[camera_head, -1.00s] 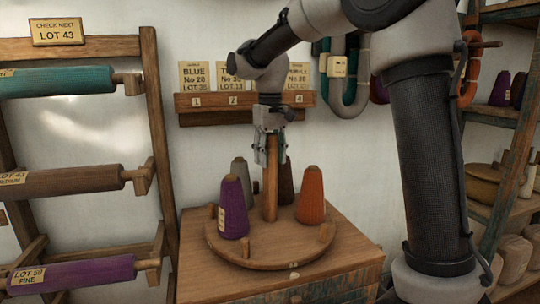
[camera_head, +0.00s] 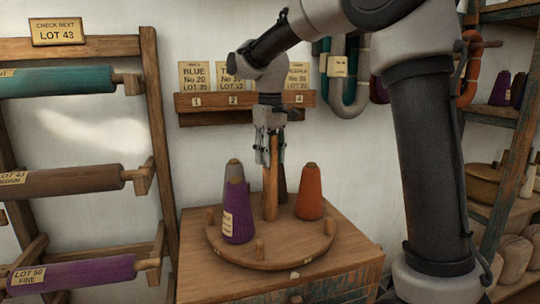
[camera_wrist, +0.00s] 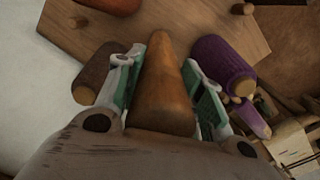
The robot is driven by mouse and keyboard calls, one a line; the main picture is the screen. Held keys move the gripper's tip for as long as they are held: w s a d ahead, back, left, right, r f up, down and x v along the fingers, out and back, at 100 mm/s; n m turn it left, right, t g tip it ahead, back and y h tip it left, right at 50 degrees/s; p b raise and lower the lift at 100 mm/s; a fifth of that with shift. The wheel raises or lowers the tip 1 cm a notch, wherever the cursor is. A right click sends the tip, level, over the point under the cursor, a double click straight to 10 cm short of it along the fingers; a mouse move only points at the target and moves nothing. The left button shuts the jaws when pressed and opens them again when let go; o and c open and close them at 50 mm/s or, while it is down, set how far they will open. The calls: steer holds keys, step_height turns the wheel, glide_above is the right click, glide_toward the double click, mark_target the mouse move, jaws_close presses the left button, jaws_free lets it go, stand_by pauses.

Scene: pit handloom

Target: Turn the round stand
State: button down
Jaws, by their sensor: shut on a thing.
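The round stand (camera_head: 285,262) is a wooden disc with short pegs around its rim and a tall centre post (camera_head: 270,195). It sits on a wooden cabinet top. A brown cone (camera_head: 281,182) is partly hidden behind the post. My gripper (camera_head: 269,158) points down at the top of the post. In the wrist view its green pads (camera_wrist: 168,85) are on both sides of the post, shut on it.
The wooden cabinet (camera_head: 350,245) has free room around the disc. A rack of yarn rolls (camera_head: 75,180) stands at the left. A small card shelf (camera_head: 215,110) is on the wall behind my gripper. Shelves (camera_head: 500,140) stand at the right.

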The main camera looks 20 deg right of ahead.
steer(key=shift+n, duration=6.1)
steer(key=c, duration=0.9)
jaws_free()
step_height(320, 180, up, 12)
steer(key=shift+r, duration=0.1)
